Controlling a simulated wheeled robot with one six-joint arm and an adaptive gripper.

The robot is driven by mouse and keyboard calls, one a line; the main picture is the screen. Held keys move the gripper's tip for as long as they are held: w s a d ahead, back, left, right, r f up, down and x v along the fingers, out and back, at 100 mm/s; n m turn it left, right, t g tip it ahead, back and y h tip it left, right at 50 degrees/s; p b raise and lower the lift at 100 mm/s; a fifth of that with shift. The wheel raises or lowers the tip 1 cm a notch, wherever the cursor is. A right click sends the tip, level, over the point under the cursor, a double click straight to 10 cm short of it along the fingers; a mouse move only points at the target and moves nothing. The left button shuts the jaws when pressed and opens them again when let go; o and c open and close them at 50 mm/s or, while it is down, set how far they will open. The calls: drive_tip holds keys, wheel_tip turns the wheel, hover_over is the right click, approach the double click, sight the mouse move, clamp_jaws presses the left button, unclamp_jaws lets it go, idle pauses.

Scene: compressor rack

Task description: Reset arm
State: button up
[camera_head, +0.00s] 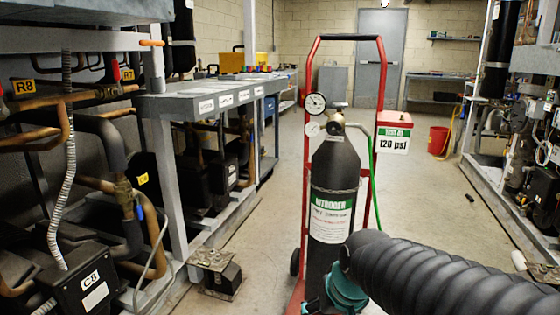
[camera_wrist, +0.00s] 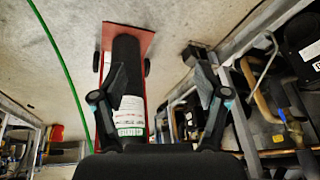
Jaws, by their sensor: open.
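My arm shows at the bottom right of the head view as a black ribbed sleeve with a teal joint; my gripper is not visible there. In the wrist view my gripper (camera_wrist: 161,82) is open, its two dark fingers spread apart with nothing between them that it holds. A black nitrogen cylinder (camera_wrist: 127,70) on a red base lies beyond the fingers, seen past the left one. The same nitrogen cylinder (camera_head: 334,180) stands upright on a red hand truck (camera_head: 383,75) in the head view. My arm overlaps its lower right part.
A compressor rack (camera_head: 160,105) with pipes and valves fills the left side. More machinery (camera_head: 535,130) lines the right. A green hose (camera_wrist: 58,60) runs from the cylinder. A red bucket (camera_head: 438,140) stands farther back. Open floor (camera_head: 430,225) lies right of the cylinder.

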drive_tip(key=s+d+r+p, duration=0.1)
drive_tip(key=s+d+r, duration=0.2)
drive_tip(key=s, duration=0.2)
drive_tip(key=s+d+r+m+t+h+p, duration=0.1)
drive_tip(key=s+d+r+p, duration=0.1)
drive_tip(key=s, duration=0.4)
drive_tip(key=shift+d+r, duration=0.85)
drive_tip(key=shift+r, duration=0.1)
idle(0.4)
